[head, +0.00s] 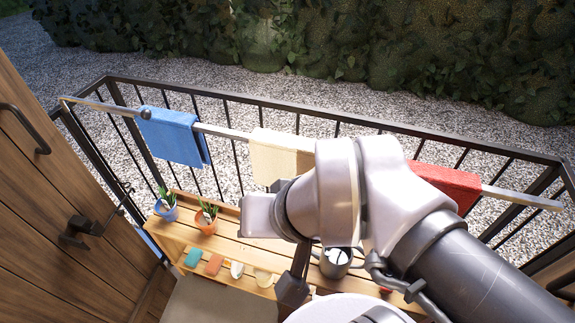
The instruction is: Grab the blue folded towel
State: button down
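The blue folded towel (172,137) hangs over a light metal rail at the left, in front of the railing bars. Its front faces me and its right edge shows a second layer. My arm reaches in from the lower right and covers the middle of the view. A dark part at its end, which looks like my gripper (293,284), points down over the wooden shelf, well below and right of the blue towel and apart from it. Its fingers are not clear, so I cannot tell whether it is open or shut.
A cream towel (276,156) and a red towel (448,184) hang on the same rail (228,133). Potted plants (206,218) stand on the wooden shelf (185,233) below, with small coloured items and a metal cup (335,264). Wooden doors with dark handles stand left.

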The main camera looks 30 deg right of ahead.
aim_at(168, 135)
jog(key=i+j+u, duration=0.3)
jog(key=u, duration=0.15)
jog(key=i+u, duration=0.4)
jog(key=i+j, duration=0.05)
jog(key=i, duration=0.05)
